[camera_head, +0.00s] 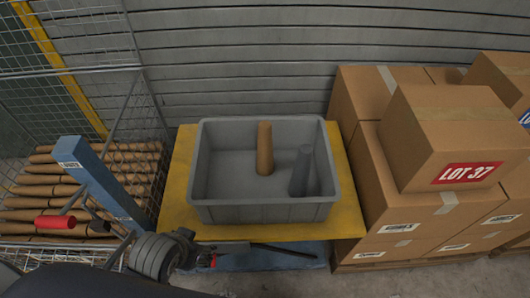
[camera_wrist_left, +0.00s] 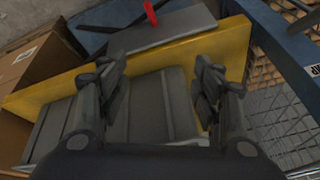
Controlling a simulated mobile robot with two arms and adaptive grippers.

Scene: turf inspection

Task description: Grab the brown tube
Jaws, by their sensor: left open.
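One brown tube (camera_head: 265,149) stands nearly upright inside the grey bin (camera_head: 214,212), towards its back middle. A dark grey tube (camera_head: 300,172) leans in the same bin, to its right. My left gripper (camera_head: 188,248) is low at the front left of the bin, outside it and apart from the brown tube. In the left wrist view its two fingers (camera_wrist_left: 157,78) are spread with nothing held between them. A ribbed grey surface, apparently the bin's outer side (camera_wrist_left: 148,108), shows beyond them. The brown tube in the bin does not show there. My right gripper is not in view.
The bin stands on a yellow platform (camera_head: 345,213). Cardboard boxes (camera_head: 446,138) are stacked close on the right. A wire cage (camera_head: 85,75) at the left holds several brown tubes (camera_head: 130,157), with a blue post (camera_head: 102,185) in front. A slatted wall (camera_head: 240,60) stands behind.

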